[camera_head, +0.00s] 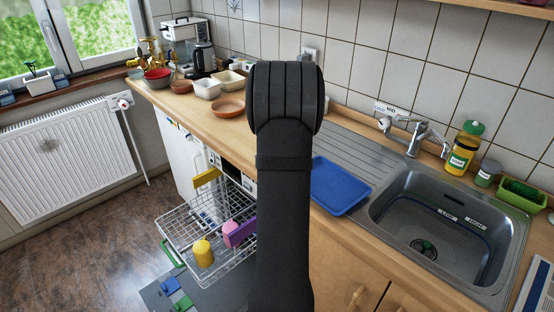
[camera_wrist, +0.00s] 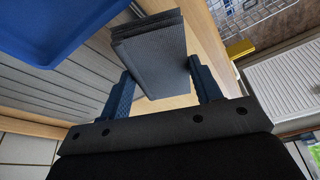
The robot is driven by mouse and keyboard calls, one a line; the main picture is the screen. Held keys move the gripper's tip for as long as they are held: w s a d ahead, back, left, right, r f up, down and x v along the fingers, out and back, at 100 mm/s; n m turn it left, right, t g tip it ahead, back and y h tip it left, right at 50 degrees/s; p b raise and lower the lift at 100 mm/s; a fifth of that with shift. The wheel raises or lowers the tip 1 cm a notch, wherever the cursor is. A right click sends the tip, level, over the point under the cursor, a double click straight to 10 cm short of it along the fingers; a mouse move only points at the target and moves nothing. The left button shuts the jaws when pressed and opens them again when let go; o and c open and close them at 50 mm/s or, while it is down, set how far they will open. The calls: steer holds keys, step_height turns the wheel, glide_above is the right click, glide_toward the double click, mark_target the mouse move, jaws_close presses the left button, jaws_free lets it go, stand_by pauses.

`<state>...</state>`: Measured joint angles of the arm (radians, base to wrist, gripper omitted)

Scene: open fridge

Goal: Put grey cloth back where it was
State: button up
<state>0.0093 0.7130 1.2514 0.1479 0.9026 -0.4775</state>
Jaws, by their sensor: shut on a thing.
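In the wrist view my gripper (camera_wrist: 160,70) has its two blue fingers on either side of the grey cloth (camera_wrist: 154,50). It is shut on the cloth, which looks like a folded, ribbed grey block. The cloth is above the wooden counter edge, beside the ribbed metal drainboard (camera_wrist: 55,95); I cannot tell whether it touches anything below. In the head view my own dark arm fills the middle and hides both gripper and cloth.
A blue tray (camera_head: 340,186) lies on the drainboard, left of the sink (camera_head: 425,235). Bowls (camera_head: 228,107) stand on the counter at the back left. An open dishwasher rack (camera_head: 190,235) with cups sits below the counter. The tap (camera_head: 425,135) stands behind the sink.

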steer(key=shift+f, duration=1.75)
steer(key=shift+f, duration=0.15)
steer(key=o, duration=0.9)
steer(key=v, duration=1.2)
steer(key=shift+d, duration=0.15)
